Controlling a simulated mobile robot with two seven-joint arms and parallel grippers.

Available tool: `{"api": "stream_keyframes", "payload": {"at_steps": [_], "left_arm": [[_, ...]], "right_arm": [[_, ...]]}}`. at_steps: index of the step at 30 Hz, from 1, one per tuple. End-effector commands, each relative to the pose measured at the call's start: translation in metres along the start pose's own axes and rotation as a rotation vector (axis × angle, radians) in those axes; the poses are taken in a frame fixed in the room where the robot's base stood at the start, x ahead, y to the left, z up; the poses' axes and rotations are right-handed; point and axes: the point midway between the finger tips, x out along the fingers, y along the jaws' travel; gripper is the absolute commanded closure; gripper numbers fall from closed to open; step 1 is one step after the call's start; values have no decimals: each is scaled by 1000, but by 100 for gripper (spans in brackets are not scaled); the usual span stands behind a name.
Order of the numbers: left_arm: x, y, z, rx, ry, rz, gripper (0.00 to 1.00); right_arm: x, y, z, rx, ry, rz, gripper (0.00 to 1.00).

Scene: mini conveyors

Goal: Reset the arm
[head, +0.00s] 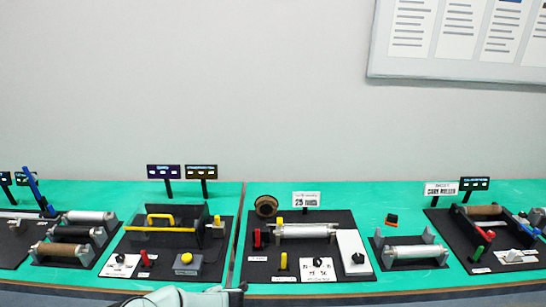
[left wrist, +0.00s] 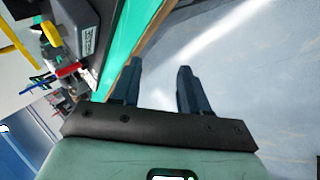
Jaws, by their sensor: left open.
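My left gripper (left wrist: 158,85) shows in the left wrist view with its two dark fingers apart and nothing between them. It is over the pale floor beside the edge of the green table (left wrist: 128,40). My right gripper is not in either view.
The green table (head: 225,270) carries several black mini conveyor stations. One has a yellow handle (head: 160,218), another a white box (head: 353,250). A loose roller stand (head: 408,252) is right of centre. A white board (head: 460,70) hangs on the wall.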

Motion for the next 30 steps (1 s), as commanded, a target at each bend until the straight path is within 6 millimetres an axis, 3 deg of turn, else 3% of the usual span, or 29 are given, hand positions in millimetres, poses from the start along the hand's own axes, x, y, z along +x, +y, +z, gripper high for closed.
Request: {"api": "stream_keyframes", "payload": {"at_steps": [3, 7, 12, 15, 18, 21, 30], "left_arm": [[29, -58, -6, 371, -132, 30, 55], [35, -141, -14, 765, -337, 6, 55], [6, -260, -42, 1193, -663, -84, 55], [-22, -312, -62, 1356, -835, -132, 55], [-46, -346, -79, 1459, -967, -165, 55], [-62, -365, -90, 1516, -1049, -181, 55], [-68, -372, -94, 1539, -1083, -186, 55]], "right_arm": [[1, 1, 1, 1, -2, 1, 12], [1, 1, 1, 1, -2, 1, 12], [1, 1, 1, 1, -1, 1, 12], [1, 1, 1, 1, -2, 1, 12], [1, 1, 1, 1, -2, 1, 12], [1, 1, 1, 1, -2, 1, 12], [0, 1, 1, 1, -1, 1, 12]]}}
